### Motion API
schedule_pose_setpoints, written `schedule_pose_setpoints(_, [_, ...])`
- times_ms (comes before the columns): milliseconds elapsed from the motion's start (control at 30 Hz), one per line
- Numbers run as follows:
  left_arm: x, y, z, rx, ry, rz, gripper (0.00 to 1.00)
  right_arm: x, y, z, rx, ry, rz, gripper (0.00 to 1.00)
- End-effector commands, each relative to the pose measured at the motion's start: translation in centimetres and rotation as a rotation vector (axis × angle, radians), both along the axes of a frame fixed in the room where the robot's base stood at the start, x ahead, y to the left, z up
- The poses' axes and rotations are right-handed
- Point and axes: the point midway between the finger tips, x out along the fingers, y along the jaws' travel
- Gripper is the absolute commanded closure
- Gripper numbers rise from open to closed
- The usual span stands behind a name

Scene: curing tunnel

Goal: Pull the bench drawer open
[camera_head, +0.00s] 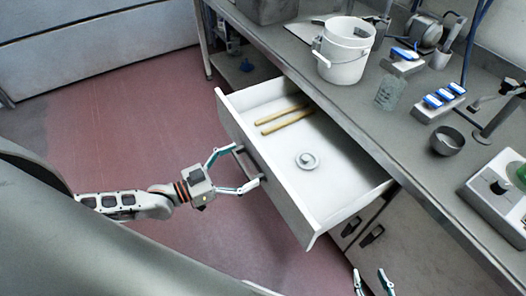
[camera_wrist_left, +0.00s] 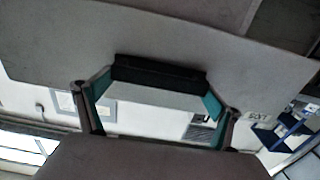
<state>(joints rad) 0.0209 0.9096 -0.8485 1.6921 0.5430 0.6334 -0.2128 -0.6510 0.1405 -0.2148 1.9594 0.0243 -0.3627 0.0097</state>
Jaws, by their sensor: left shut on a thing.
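The white bench drawer (camera_head: 292,200) is pulled out from the bench. Two wooden sticks (camera_head: 283,119) and a small round grey-white piece (camera_head: 307,160) lie inside it. My left gripper (camera_head: 251,166) is at the drawer's front, shut on its dark handle (camera_head: 244,161). In the left wrist view the dark handle (camera_wrist_left: 158,71) sits between the two teal-padded fingers (camera_wrist_left: 157,98). My right gripper (camera_head: 374,283) shows only its fingertips at the bottom edge, spread apart with nothing between them.
The bench top (camera_head: 395,150) holds a white bucket (camera_head: 343,58), a clear bottle (camera_head: 388,92), a dark bowl (camera_head: 447,140) and a grey device (camera_head: 500,190). Cabinet doors with dark handles (camera_head: 371,235) are below. The red floor (camera_head: 130,130) left of the drawer is clear.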

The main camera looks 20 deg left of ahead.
Motion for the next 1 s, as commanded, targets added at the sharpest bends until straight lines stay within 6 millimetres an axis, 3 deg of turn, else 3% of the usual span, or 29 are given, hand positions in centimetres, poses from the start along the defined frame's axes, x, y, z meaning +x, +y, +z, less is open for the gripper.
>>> schedule_pose_setpoints(100, [-2.1,1.5,0.0,-0.001,0.006,0.0,0.46,0.1,0.0,0.7,-0.002,-0.001,0.0,0.6])
schedule_pose_setpoints(333, [-4.5,3.4,-0.1,-0.002,0.005,0.001,0.46,0.4,-0.1,1.6,-0.004,-0.008,0.0,0.6])
schedule_pose_setpoints(900, [-5.4,4.2,-0.2,-0.003,0.005,0.001,0.46,0.8,-0.1,2.4,-0.004,-0.02,-0.001,0.6])
schedule_pose_setpoints(933, [-5.4,4.2,-0.2,-0.003,0.005,0.001,0.05,0.8,-0.2,2.4,-0.004,-0.02,-0.001,0.6])
schedule_pose_setpoints(1000, [-5.4,4.2,-0.2,-0.002,0.004,0.001,0.0,0.8,-0.2,2.3,-0.005,-0.018,-0.001,0.6])
